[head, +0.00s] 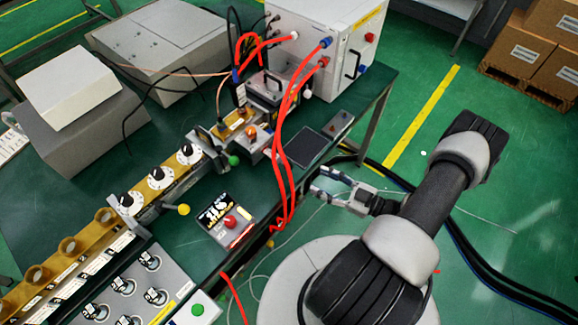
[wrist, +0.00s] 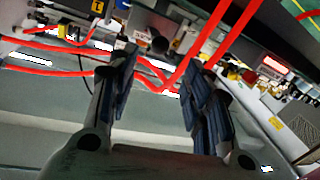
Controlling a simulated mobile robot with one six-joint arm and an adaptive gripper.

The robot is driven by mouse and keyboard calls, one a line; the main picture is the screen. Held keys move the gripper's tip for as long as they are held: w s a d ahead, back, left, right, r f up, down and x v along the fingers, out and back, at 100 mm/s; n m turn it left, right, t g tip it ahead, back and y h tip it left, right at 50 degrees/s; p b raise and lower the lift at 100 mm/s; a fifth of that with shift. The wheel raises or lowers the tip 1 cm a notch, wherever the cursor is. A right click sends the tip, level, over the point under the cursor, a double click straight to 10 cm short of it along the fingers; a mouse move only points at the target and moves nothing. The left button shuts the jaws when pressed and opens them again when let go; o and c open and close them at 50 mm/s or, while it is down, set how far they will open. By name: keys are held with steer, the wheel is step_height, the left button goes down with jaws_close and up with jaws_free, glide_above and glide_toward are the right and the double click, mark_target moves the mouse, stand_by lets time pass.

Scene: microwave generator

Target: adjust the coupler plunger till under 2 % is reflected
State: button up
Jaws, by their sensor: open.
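A brass waveguide line (head: 95,235) runs along the bench in the head view. Three white dials with black knobs (head: 157,178) stand on top of it. A yellow ball knob (head: 183,209) and a green ball knob (head: 233,160) stick out from its side. I cannot tell for sure which part is the coupler plunger. No reflected-power reading is legible. My gripper (head: 322,183) is open and empty beside the bench's right edge, apart from the knobs. In the wrist view its two dark fingers (wrist: 163,82) are spread with nothing gripped between them.
Red cables (head: 284,150) hang from the white cabinet (head: 325,45) between my gripper and the waveguide. A red-button box (head: 230,221) and a dark flat panel (head: 305,147) sit on the bench (head: 185,235).

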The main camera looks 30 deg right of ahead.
mark_target(289, 167)
steer(key=b+x, duration=0.1)
steer(key=x, duration=1.1)
jaws_close()
stand_by(0.4)
